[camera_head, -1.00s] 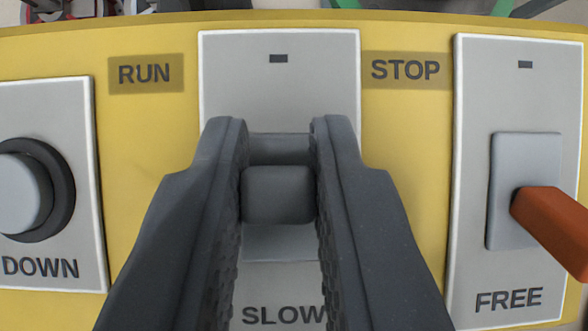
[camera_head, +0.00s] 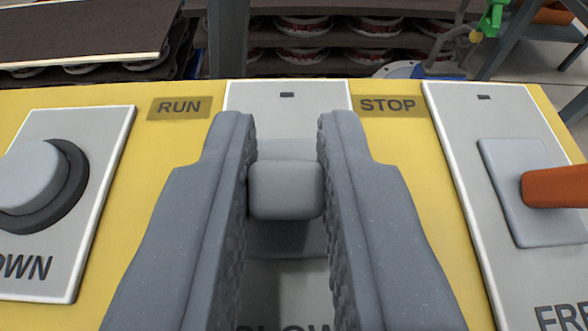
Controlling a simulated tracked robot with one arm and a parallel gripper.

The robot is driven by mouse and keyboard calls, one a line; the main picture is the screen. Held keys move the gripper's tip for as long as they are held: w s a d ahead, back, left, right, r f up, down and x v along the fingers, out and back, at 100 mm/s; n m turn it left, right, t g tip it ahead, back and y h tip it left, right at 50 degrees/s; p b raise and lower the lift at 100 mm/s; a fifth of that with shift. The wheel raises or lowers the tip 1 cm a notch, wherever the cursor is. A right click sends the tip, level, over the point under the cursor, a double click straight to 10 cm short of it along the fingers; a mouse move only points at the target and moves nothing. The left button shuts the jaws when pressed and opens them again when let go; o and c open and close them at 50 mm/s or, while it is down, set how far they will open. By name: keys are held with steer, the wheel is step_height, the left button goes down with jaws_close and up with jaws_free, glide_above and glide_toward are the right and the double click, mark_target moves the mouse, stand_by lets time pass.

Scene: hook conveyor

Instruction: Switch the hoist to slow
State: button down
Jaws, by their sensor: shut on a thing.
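The hoist's speed switch is a grey lever with a block-like knob (camera_head: 286,189) on a light grey plate (camera_head: 287,104) in the middle of the yellow panel. A small dark slot shows at the plate's top, and its lower label, partly hidden by my fingers, reads like "SLOW". My gripper (camera_head: 284,175) is around the knob, one dark finger on each side, shut on it. The fingers hide the plate's sides and much of its lower part.
A round grey DOWN button (camera_head: 32,178) is at the left. An orange lever (camera_head: 555,187) stands on a plate at the right, its label cut off. RUN (camera_head: 179,107) and STOP (camera_head: 388,105) labels flank the middle plate. Shelves (camera_head: 345,55) with round items stand behind the panel.

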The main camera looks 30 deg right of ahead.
steer(key=shift+a+f, duration=0.1)
steer(key=shift+f, duration=0.1)
stand_by(0.3)
steer(key=c, duration=1.4)
jaws_free()
steer(key=shift+o, duration=0.2)
steer(key=shift+r, duration=0.1)
steer(key=v, duration=1.3)
steer(key=shift+s+a, duration=0.15)
steer(key=shift+s, duration=0.25)
